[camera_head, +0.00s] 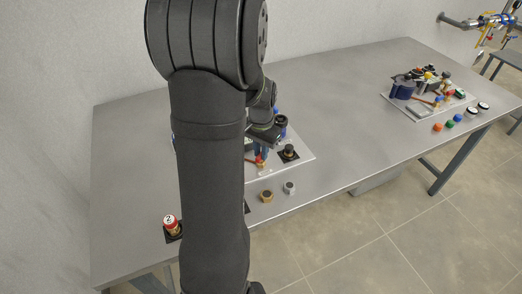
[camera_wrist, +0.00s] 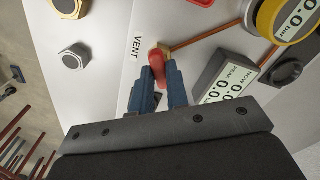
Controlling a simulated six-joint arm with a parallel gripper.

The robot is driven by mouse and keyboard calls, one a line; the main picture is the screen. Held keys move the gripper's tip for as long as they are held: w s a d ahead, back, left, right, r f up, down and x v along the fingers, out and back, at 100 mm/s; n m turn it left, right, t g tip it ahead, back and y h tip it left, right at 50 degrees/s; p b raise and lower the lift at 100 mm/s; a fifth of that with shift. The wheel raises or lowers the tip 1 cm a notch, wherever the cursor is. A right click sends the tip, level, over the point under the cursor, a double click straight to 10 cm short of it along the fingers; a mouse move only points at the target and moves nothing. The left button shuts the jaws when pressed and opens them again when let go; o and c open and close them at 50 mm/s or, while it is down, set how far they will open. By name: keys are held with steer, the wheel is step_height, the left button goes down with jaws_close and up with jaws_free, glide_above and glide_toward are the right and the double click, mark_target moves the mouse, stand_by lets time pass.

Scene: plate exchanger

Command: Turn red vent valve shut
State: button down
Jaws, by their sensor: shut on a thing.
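The red vent valve handle (camera_wrist: 157,68) sits on a brass body (camera_wrist: 160,49) beside the printed word VENT in the wrist view. My gripper (camera_wrist: 158,75) has its two blue fingers on either side of the red handle and is shut on it. The handle points from the brass body back toward my gripper's palm. In the head view the red handle (camera_head: 259,160) shows small near the front of the white plate, with my gripper (camera_head: 263,143) over it. My arm hides much of that plate.
A grey digital display (camera_wrist: 222,82) and a yellow-ringed gauge (camera_wrist: 285,18) stand right of the valve. A red-topped part (camera_head: 171,222) stands at front left. The table's middle is clear.

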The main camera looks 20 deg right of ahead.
steer(key=m, duration=0.6)
steer(key=shift+r+m, duration=0.1)
steer(key=shift+m, duration=0.2)
stand_by(0.4)
steer(key=c, duration=1.4)
jaws_free()
step_height(320, 180, up, 17)
steer(key=shift+r, duration=0.2)
steer(key=shift+f, duration=0.15)
step_height(320, 180, down, 17)
steer(key=shift+f, duration=0.15)
